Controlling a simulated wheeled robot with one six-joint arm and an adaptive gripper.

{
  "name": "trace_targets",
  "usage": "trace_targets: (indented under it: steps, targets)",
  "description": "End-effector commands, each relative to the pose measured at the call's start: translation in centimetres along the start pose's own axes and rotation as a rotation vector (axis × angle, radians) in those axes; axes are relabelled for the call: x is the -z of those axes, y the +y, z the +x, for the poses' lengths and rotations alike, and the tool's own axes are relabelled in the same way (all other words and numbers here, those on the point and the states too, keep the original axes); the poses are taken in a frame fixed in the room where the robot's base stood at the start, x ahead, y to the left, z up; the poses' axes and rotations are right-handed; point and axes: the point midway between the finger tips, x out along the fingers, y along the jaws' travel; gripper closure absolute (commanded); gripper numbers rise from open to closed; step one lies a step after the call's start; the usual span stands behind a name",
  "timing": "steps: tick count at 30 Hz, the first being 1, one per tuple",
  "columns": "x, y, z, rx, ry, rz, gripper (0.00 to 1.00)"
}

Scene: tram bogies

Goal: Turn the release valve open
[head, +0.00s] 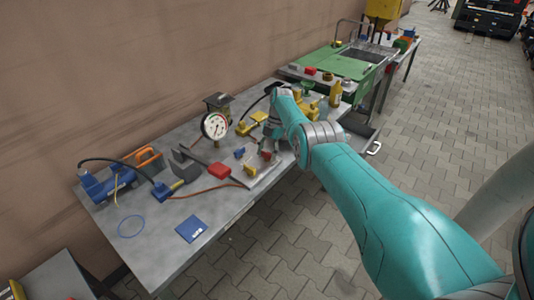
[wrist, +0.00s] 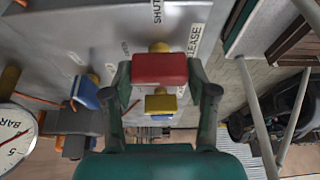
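The red valve handle (wrist: 160,69) is a block on a yellow stem, set on a grey panel beside the labels RELEASE (wrist: 194,42) and SHUT (wrist: 157,10). My gripper (wrist: 160,75) has one finger on each side of this handle in the wrist view. The fingers stand apart, and their inner edges appear at the block's ends; I cannot tell whether they touch it. In the head view my gripper (head: 271,148) is over the valve panel (head: 262,174), and my wrist covers part of it.
A yellow handle (wrist: 161,103) shows just below the red one, and a blue handle (wrist: 85,92) to its left. A round BAR gauge (head: 215,126) stands left of the panel.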

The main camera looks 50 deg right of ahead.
Motion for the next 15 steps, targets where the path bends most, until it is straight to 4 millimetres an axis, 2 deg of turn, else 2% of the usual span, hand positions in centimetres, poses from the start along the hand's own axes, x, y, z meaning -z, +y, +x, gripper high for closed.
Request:
trace_targets:
  steps: [1,2,15]
  targets:
    - [-0.03,-0.05,0.04,0.000,0.001,0.001,0.27]
    - [-0.03,-0.04,0.03,0.000,0.001,0.001,0.19]
    - [0.09,0.06,-0.26,-0.002,0.000,0.000,0.19]
